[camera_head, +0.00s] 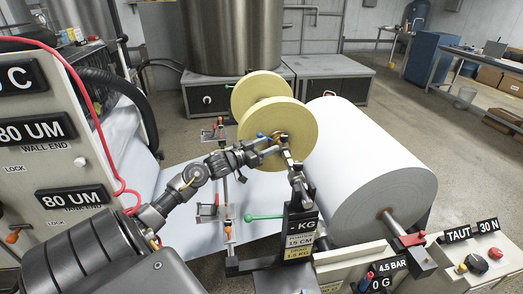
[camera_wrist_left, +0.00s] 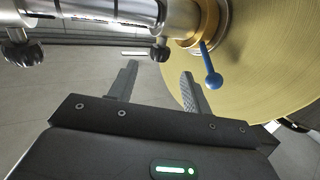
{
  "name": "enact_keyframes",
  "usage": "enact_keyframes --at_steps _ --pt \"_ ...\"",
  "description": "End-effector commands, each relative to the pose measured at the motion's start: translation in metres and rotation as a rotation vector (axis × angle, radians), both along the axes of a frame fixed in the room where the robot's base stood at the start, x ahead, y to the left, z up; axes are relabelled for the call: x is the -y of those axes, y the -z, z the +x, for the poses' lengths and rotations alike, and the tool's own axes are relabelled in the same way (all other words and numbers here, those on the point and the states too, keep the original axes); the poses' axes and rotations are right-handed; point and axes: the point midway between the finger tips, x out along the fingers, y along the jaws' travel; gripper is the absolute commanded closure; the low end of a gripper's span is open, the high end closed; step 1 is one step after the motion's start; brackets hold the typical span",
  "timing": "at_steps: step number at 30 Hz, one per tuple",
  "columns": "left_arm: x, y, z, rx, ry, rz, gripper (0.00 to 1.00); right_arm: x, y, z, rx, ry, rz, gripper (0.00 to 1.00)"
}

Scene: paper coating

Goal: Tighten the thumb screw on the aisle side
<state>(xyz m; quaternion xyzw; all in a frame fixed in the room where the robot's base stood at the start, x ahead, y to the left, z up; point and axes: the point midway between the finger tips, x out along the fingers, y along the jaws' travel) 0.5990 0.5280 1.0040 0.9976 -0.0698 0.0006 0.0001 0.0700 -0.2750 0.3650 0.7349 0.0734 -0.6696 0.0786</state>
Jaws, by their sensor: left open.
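Two black thumb screws hang under a bright metal shaft in the left wrist view. One (camera_wrist_left: 159,50) is next to the brass collar, and the other (camera_wrist_left: 22,52) is at the far left. I cannot tell from the frames which is on the aisle side. My left gripper (camera_wrist_left: 159,72) is open and empty. Its fingertips lie on either side of the screw near the collar, just short of it in the picture, with no contact visible. In the head view my left gripper (camera_head: 268,147) is close to the yellow roll's shaft end. My right gripper is not in view.
A brass collar (camera_wrist_left: 207,22) with a blue ball lever (camera_wrist_left: 212,79) is beside the yellow roll (camera_wrist_left: 260,70). A large white paper roll (camera_head: 365,175) is at right. A black stand (camera_head: 300,225) and a green-knobbed lever (camera_head: 262,217) are below the gripper.

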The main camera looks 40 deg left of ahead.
Motion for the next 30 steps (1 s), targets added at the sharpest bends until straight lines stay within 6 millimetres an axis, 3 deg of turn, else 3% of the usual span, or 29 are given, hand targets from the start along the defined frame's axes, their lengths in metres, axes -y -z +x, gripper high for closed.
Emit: enact_keyframes --at_steps 7,25,28,30 --pt "-0.003 0.001 -0.021 0.0 0.0 0.0 0.51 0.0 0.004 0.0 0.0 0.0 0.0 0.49" --pt "-0.003 0.0 -0.022 0.0 0.0 -0.001 0.51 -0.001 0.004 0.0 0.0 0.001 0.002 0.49" --pt "-0.005 0.01 -0.023 -0.002 -0.009 -0.006 0.51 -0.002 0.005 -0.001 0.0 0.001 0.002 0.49" --pt "-0.008 0.026 -0.026 -0.001 -0.026 -0.016 0.51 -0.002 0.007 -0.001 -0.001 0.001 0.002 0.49"
